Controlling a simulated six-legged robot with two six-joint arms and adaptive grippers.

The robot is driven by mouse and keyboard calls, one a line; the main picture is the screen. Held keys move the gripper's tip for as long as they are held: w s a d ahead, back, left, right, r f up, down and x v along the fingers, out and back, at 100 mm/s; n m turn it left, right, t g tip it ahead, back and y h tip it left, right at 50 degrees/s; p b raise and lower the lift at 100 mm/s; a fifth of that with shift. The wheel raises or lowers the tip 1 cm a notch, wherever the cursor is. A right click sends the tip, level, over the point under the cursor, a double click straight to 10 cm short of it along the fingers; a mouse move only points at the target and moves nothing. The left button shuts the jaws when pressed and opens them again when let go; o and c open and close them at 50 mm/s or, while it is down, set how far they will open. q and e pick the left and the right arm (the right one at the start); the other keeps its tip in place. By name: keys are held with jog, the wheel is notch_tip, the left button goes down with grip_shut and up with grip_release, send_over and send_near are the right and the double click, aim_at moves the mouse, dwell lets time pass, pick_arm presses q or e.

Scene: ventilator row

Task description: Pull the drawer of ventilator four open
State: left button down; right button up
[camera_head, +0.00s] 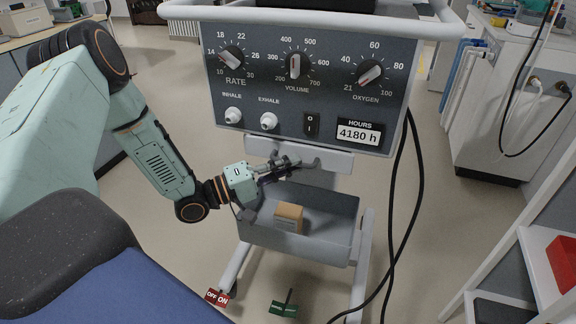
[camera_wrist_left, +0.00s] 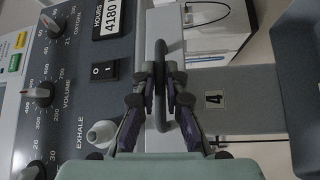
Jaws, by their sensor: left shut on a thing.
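The ventilator (camera_head: 310,82) stands in front of me, with a dark panel of dials. Its pale drawer (camera_head: 340,161) is just under the panel; I cannot tell whether it stands slightly out. The drawer also shows in the left wrist view (camera_wrist_left: 153,22). My left gripper (camera_head: 296,164) comes in from the left and is shut on the drawer's grey bar handle (camera_head: 313,164). In the left wrist view the fingers (camera_wrist_left: 160,82) close around the handle (camera_wrist_left: 161,52). A label with the number 4 (camera_wrist_left: 214,98) is on the stand beside it. My right gripper is not in view.
A grey open bin (camera_head: 335,235) holding a cardboard box (camera_head: 289,217) hangs below the drawer. Black cables (camera_head: 418,190) hang at the ventilator's right. A red sign (camera_head: 217,297) and a green pedal (camera_head: 284,309) are near the floor. A white shelf (camera_head: 535,265) stands at the right.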

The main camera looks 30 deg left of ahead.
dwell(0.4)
pick_arm(q)
jog(key=s+d+p, duration=0.3)
jog(key=s+p, duration=0.2)
jog(key=s, duration=0.6)
jog(key=c, duration=1.4)
grip_release()
jog(key=r+v, duration=0.1)
jog(key=v, duration=0.6)
jog(key=shift+s+f, duration=0.2)
jog(key=shift+f, duration=0.35)
